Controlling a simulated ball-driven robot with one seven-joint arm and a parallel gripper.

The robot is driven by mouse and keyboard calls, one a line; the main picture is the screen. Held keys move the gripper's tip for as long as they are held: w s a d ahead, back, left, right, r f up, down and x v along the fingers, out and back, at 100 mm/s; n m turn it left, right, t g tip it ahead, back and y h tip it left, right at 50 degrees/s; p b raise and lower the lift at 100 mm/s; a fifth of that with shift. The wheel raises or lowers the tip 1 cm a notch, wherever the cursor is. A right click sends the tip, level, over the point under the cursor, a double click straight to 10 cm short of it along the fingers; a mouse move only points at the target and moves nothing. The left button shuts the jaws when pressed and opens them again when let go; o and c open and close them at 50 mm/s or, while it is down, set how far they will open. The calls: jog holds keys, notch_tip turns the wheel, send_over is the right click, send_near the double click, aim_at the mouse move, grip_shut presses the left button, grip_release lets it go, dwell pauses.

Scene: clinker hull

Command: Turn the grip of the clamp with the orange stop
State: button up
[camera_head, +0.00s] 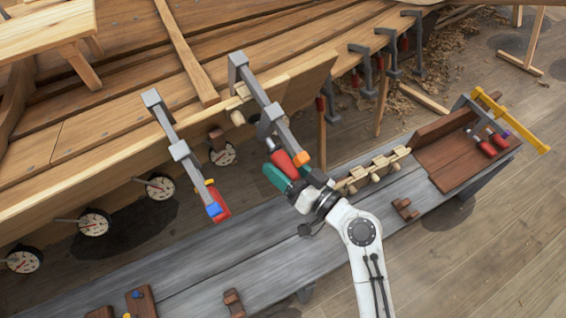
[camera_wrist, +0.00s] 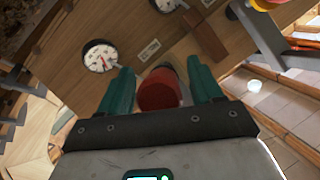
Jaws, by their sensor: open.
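The grey clamp (camera_head: 258,90) with the orange stop (camera_head: 302,159) hangs on the hull's edge in the head view. Its red grip (camera_head: 283,165) shows beside the stop, partly hidden by my gripper (camera_head: 284,174). In the wrist view the red grip (camera_wrist: 159,90) is seen end-on between the two teal fingers of my gripper (camera_wrist: 160,84). The fingers are apart, one on each side of the grip, with a small gap visible. The orange stop cannot be made out in the wrist view.
A second clamp (camera_head: 180,149) with a blue stop (camera_head: 214,209) hangs to the left. Several dial gauges (camera_head: 94,222) line the hull. A grey bench (camera_head: 190,268) runs below, with wooden pegs (camera_head: 373,172) and a tray (camera_head: 455,158) of red-handled tools. More clamps (camera_head: 390,55) hang behind.

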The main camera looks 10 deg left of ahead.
jog(key=shift+w+a, duration=0.1)
jog(key=shift+a, duration=0.05)
jog(key=c, duration=1)
jog(key=shift+o, duration=0.2)
jog(key=shift+f+b, duration=0.15)
jog(key=shift+b, duration=0.25)
jog(key=m+y+b, duration=0.1)
jog(key=b, duration=0.2)
jog(key=shift+f+m+g+y, duration=0.1)
jog(key=shift+m+g+y, duration=0.2)
jog(key=shift+m+g, duration=0.1)
jog(key=m+y+b, duration=0.1)
jog(key=m+b, duration=0.1)
jog(key=b, duration=0.1)
jog(key=shift+g, duration=0.4)
jog(key=shift+r+m+g+y+b, duration=0.3)
jog(key=shift+m+y+b, duration=0.45)
jog(key=shift+b, duration=0.45)
jog(key=shift+r+m, duration=0.1)
jog(key=shift+m, duration=0.15)
